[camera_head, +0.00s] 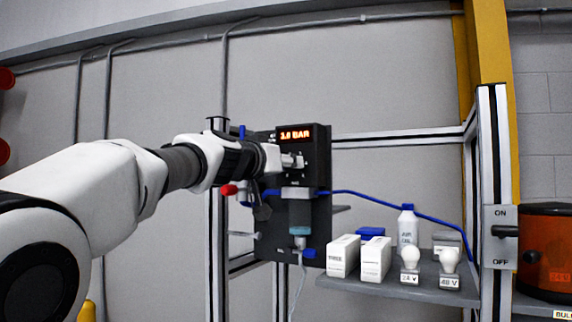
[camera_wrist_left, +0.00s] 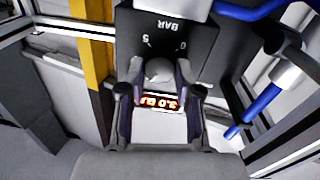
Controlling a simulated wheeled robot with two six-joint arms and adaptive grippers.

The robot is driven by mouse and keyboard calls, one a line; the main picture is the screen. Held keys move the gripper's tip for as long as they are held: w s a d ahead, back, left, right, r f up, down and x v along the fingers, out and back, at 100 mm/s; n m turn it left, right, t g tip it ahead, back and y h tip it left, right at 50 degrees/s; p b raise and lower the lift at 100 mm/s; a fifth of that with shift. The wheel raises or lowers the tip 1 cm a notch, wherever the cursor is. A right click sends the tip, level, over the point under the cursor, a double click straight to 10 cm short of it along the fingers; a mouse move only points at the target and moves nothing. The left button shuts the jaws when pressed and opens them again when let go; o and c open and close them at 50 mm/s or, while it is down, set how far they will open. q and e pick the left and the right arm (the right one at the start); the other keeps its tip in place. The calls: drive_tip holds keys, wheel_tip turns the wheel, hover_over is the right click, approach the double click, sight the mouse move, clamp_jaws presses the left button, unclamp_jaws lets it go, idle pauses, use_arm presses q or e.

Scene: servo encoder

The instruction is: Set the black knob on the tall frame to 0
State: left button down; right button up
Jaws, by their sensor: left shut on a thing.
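The tall frame carries a black regulator panel (camera_head: 321,172) with a lit orange display (camera_head: 294,134) that seems to read about 3.0 BAR. The display also shows upside down in the left wrist view (camera_wrist_left: 159,102). My left gripper (camera_head: 296,161) is at the panel, just below the display. In the left wrist view my left gripper (camera_wrist_left: 158,84) is shut on the knob (camera_wrist_left: 159,69), which looks grey and rounded there. Scale marks 5 and 0 and the word BAR show beside it. The knob is mostly hidden by the fingers in the head view. My right gripper is not in view.
A blue hose (camera_head: 375,198) runs right from the regulator. A grey shelf (camera_head: 385,288) holds white boxes (camera_head: 343,256), bulbs (camera_head: 410,257) and a white bottle (camera_head: 407,226). An ON/OFF switch (camera_head: 505,231) is on the right post, near an orange drum (camera_head: 546,250).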

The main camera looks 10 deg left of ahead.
use_arm(q)
drive_tip(key=shift+n, duration=0.3)
drive_tip(key=shift+d+n+t+y+p, duration=0.15)
drive_tip(key=shift+n+y+p, duration=0.25)
drive_tip(key=shift+n, duration=7.8)
drive_tip(key=shift+n+t+y+p, duration=0.25)
drive_tip(key=shift+n+y+p, duration=0.15)
drive_tip(key=shift+n, duration=7.8)
